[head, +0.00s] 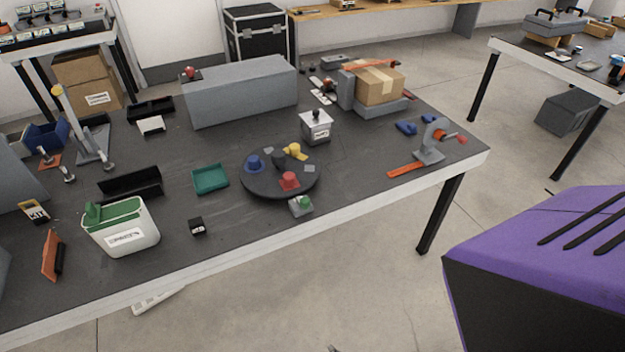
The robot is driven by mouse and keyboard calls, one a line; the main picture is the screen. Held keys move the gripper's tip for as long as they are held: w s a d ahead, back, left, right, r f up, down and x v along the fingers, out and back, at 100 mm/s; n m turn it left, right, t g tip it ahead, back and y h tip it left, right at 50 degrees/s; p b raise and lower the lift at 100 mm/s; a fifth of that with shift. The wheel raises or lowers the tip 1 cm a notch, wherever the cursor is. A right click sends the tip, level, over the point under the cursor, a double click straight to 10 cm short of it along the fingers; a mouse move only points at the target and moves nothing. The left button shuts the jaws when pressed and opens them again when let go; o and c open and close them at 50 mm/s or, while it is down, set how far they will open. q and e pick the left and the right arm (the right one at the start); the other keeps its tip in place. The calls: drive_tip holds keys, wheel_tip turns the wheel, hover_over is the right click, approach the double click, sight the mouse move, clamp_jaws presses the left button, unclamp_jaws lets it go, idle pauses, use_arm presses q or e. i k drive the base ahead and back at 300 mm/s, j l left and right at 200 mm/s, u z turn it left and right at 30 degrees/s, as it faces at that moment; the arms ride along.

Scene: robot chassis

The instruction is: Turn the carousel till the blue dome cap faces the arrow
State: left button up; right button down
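The carousel (270,187) is a dark round disc on the table, left of the table's front right corner. The blue dome cap (254,163) sits on its left side. A red cap (289,180) sits at its near side and a yellow piece (294,151) at its far side. A dark knob (279,161) stands near its middle. A small grey block with a green top (301,205) stands at the near right rim. I cannot make out the arrow. Neither gripper can be made out; a tiny dark tip at the bottom edge is too small to identify.
A green tray (210,180) lies left of the carousel, and a small black box (197,226) nearer the front edge. A grey-white box with a knob (316,127) stands behind it. A white bin (126,228) stands at left.

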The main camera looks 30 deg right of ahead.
sight(279, 161)
drive_tip(key=z, duration=0.9)
